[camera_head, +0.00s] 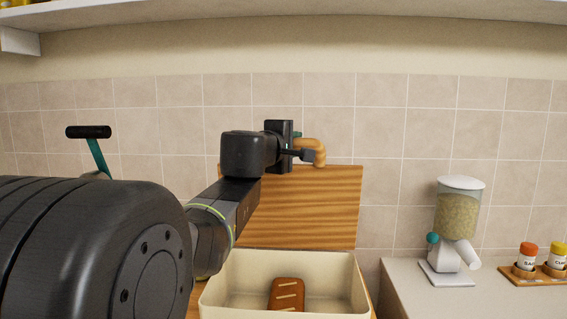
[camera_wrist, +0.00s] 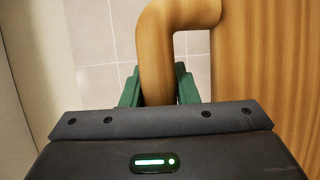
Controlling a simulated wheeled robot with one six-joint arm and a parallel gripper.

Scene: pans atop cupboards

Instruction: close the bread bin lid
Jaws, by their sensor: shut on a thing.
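The bread bin (camera_head: 350,287) is a cream box with its wooden lid (camera_head: 305,210) standing upright at its back edge, so the bin is open. A brown loaf (camera_head: 287,294) lies inside. A wooden handle (camera_head: 320,150) is on the lid's top edge. My gripper (camera_head: 302,153) is at this handle. In the wrist view the green fingers of my gripper (camera_wrist: 158,88) are shut on the handle (camera_wrist: 158,52), one on each side. The lid's wood grain (camera_wrist: 265,55) fills the right of the wrist view. My arm hides the bin's left back part in the head view.
A cereal dispenser (camera_head: 459,215) stands on the counter (camera_head: 410,285) to the right. Two jars (camera_head: 526,257) sit on a wooden rack further right. A tiled wall (camera_head: 400,130) is close behind the lid. A shelf (camera_head: 300,10) runs above.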

